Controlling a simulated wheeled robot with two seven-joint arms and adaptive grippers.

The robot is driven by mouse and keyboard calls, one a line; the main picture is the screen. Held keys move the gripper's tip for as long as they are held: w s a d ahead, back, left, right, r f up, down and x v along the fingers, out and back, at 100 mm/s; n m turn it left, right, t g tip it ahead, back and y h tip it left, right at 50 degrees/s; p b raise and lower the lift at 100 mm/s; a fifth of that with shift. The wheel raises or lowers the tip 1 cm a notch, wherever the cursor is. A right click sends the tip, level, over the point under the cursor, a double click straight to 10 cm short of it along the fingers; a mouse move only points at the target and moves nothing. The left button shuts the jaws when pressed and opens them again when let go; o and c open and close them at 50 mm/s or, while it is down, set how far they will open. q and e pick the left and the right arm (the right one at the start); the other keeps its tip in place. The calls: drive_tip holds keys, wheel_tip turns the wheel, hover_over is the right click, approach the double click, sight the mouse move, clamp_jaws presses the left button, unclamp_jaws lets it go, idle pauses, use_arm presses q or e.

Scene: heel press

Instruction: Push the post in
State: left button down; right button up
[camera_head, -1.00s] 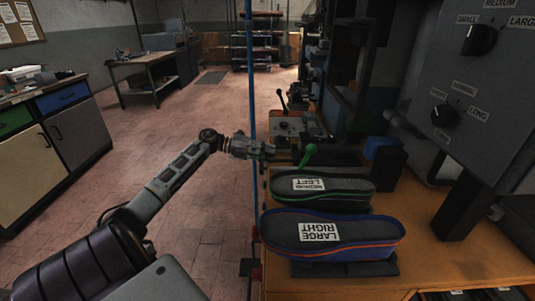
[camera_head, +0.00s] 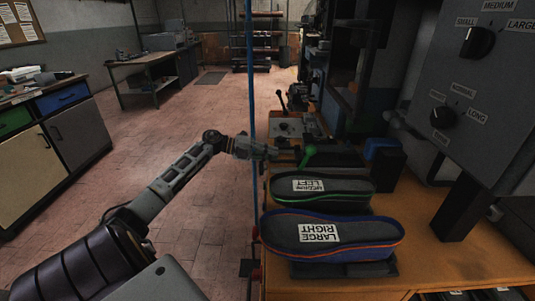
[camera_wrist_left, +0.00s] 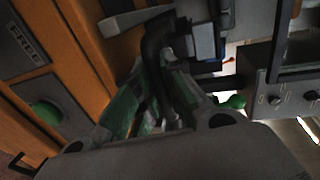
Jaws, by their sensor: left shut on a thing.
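My left gripper (camera_head: 268,153) reaches in from the left over the bench's left edge, just left of a green-knobbed lever (camera_head: 309,152). In the left wrist view its fingers (camera_wrist_left: 155,110) are closed around a dark post-like part (camera_wrist_left: 160,50). The part's far end and seat are hard to make out. The lever's green knob also shows in the left wrist view (camera_wrist_left: 234,102), to the right of the fingers. In the head view the gripper is too small to show the grip clearly. My right gripper is out of view.
A shoe marked MEDIUM LEFT (camera_head: 345,187) and one marked LARGE RIGHT (camera_head: 365,232) lie on the orange bench (camera_head: 450,262). A control panel with dials (camera_head: 465,80) stands at the right. A blue pole (camera_head: 252,80) rises at the bench's left edge. A FREE label (camera_wrist_left: 24,38) shows in the wrist view.

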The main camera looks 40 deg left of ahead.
sight(299, 155)
use_arm(q)
drive_tip(key=shift+r+p+x, duration=0.2)
drive_tip(key=shift+p+x, duration=0.05)
drive_tip(key=shift+x, duration=0.85)
drive_tip(key=shift+r+p+x, duration=0.2)
drive_tip(key=shift+r+x, duration=0.05)
drive_tip(key=shift+x, duration=0.85)
drive_tip(key=shift+r+p+x, duration=0.2)
drive_tip(key=shift+p+x, duration=0.05)
drive_tip(key=shift+x, duration=0.8)
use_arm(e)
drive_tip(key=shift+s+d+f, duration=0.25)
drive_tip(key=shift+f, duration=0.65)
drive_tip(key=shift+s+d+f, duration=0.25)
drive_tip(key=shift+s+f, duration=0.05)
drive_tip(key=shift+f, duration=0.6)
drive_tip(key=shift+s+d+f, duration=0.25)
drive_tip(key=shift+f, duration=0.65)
use_arm(q)
drive_tip(key=shift+d, duration=0.15)
drive_tip(key=c, duration=1.8)
unclamp_jaws()
drive_tip(key=shift+w, duration=0.1)
drive_tip(key=shift+o, duration=0.2)
drive_tip(key=shift+w+d, duration=0.15)
drive_tip(key=shift+a, duration=0.25)
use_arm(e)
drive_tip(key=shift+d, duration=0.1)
